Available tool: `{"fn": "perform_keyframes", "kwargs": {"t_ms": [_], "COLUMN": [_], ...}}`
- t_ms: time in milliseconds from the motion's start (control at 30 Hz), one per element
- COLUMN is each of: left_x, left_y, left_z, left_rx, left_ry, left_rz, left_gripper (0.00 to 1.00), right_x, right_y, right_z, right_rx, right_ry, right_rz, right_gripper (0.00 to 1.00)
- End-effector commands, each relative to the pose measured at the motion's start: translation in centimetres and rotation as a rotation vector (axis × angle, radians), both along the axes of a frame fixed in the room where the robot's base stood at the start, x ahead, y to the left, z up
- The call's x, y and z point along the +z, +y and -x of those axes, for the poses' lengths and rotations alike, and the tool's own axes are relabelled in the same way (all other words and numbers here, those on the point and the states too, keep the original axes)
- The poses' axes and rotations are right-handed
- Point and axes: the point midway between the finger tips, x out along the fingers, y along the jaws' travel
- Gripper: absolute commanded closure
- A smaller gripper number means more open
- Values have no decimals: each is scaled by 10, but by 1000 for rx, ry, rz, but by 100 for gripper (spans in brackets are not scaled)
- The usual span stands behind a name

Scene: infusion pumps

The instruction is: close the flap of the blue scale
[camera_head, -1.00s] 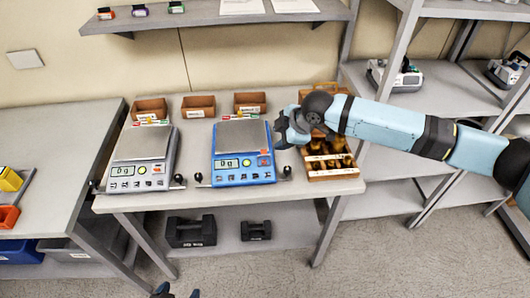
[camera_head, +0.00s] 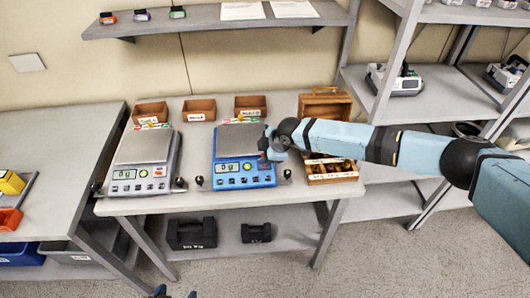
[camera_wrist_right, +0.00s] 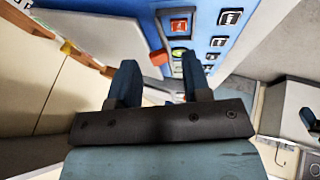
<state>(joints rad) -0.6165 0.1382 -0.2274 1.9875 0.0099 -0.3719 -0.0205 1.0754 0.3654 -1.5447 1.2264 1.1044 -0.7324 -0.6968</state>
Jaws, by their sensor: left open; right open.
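The blue scale (camera_head: 245,182) stands on the table with its plate at the back and its display and buttons at the front. In the right wrist view its blue panel (camera_wrist_right: 225,15) is close, with a thin grey bar and an orange-red tab (camera_wrist_right: 159,57) that may be the flap. I cannot tell the flap's angle. My right gripper (camera_head: 264,150) is over the scale's right front; its open, empty fingers (camera_wrist_right: 158,75) point at the panel near the tab. My left gripper (camera_head: 175,293) is open at the bottom edge, only its tips showing, away from the scale.
A grey scale (camera_head: 143,160) stands left of the blue one. Small brown bins (camera_head: 200,110) line the table's back. Dark knobs on stands flank the scales.

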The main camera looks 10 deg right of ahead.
Motion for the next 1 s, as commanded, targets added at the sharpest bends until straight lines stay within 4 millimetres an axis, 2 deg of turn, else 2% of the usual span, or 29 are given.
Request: {"fn": "perform_keyframes", "kwargs": {"t_ms": [333, 500, 533, 1000], "left_x": [2, 2, 2, 3], "left_y": [-1, -2, -2, -2], "left_z": [0, 0, 0, 0], "left_rx": [-1, -2, -1, -1], "left_ry": [-2, -3, -3, -2], "left_rz": [3, 3, 4, 4], "left_gripper": [24, 24, 24, 24], "right_x": [-4, -4, -4, -4], "right_y": [2, 2, 2, 2], "right_z": [-1, -1, -1, -1], "right_rx": [0, 0, 0, 0], "right_ry": [0, 0, 0, -9], "right_rz": [0, 0, 0, 0], "right_gripper": [56, 95, 100, 100]}}
